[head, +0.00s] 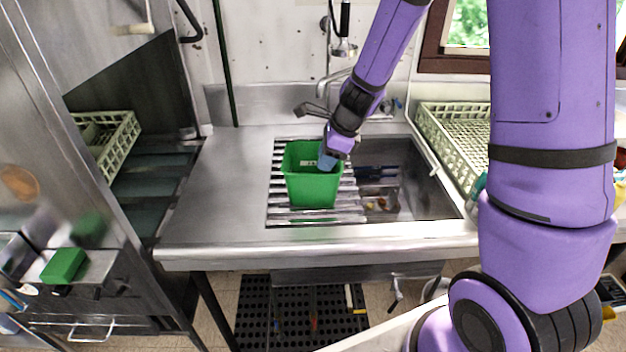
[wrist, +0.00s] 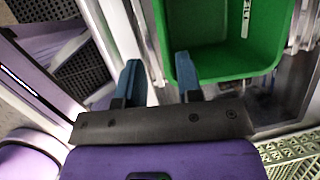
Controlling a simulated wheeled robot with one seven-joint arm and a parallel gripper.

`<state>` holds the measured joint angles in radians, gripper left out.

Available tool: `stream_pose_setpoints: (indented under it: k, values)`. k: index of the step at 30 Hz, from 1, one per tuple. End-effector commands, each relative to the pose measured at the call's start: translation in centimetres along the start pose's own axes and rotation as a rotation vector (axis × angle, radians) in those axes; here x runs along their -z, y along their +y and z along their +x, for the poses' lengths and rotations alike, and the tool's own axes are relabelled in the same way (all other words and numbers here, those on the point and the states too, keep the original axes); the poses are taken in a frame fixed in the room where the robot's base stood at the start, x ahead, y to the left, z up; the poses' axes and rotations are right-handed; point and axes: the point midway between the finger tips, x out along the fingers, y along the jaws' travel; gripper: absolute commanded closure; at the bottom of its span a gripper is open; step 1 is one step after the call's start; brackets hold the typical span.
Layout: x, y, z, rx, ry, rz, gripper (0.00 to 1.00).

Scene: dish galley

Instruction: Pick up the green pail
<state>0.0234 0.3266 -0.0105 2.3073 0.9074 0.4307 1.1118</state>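The green pail (head: 312,188) stands upright on the slatted rack over the left part of the sink, its mouth facing up. In the head view my gripper (head: 327,162) is at the pail's right rear rim, with a blue finger showing against the opening. In the wrist view the pail (wrist: 228,62) is at the upper right. My gripper (wrist: 158,64) has its two blue fingers spread apart. One finger overlaps the pail's edge and the other is outside it, with a gap between them. Whether either finger touches the pail wall, I cannot tell.
The open sink basin (head: 400,205) lies right of the pail with small scraps in it. The faucet (head: 318,108) stands behind. A pale dish rack (head: 450,150) is at the right. The steel counter (head: 215,200) at the left is clear.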

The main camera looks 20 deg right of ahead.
Motion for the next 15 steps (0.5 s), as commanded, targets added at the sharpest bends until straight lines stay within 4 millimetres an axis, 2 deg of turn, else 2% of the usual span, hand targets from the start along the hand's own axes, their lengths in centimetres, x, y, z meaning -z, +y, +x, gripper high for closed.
stream_pose_setpoints:
  k: [6, 15]
  values:
    - [0.1, 0.0, 2.9, -0.002, 0.0, 0.0, 0.67]
    - [0.1, -0.1, 4.6, -0.001, 0.001, -0.002, 0.67]
